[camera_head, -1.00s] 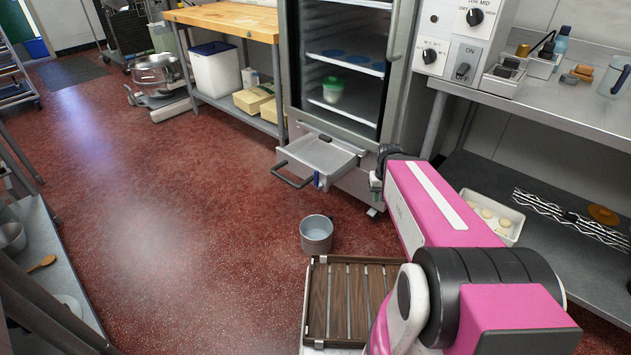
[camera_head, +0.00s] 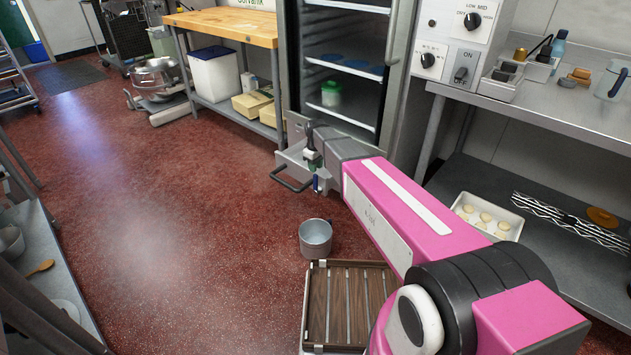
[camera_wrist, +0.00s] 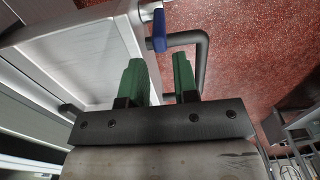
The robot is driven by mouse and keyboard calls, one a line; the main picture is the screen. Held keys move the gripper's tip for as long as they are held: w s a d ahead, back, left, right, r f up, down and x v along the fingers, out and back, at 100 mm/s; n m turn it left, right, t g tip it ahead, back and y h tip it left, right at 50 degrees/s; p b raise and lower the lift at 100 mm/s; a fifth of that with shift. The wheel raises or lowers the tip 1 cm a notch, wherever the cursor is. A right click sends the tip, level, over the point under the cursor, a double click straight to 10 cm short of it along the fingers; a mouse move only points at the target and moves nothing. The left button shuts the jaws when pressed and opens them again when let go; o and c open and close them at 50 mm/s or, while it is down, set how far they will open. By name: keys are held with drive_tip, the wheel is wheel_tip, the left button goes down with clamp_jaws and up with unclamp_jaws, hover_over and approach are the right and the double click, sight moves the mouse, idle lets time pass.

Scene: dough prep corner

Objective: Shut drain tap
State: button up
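The drain tap's blue lever (camera_head: 317,184) hangs down at the front right of the pull-out metal drip tray (camera_head: 292,158) below the glass-doored cabinet. In the wrist view the blue lever (camera_wrist: 158,32) shows just beyond my green fingertips, in line with the gap between them. My gripper (camera_wrist: 158,60) is open and empty, its two green fingers apart. In the head view my gripper (camera_head: 312,160) is at the tray's front, just above the lever. My arm hides the tray's right part. Whether a finger touches the lever I cannot tell.
A dark bar handle (camera_head: 288,181) sticks out from the tray front, close to the fingers in the wrist view. A metal pot (camera_head: 315,238) stands on the floor below. A slatted wooden rack (camera_head: 320,300) is nearer me. The red floor (camera_head: 180,220) to the left is clear.

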sight(316, 175)
wheel_tip(316, 175, down, 8)
drive_tip(key=shift+r, duration=0.1)
idle(0.4)
clamp_jaws()
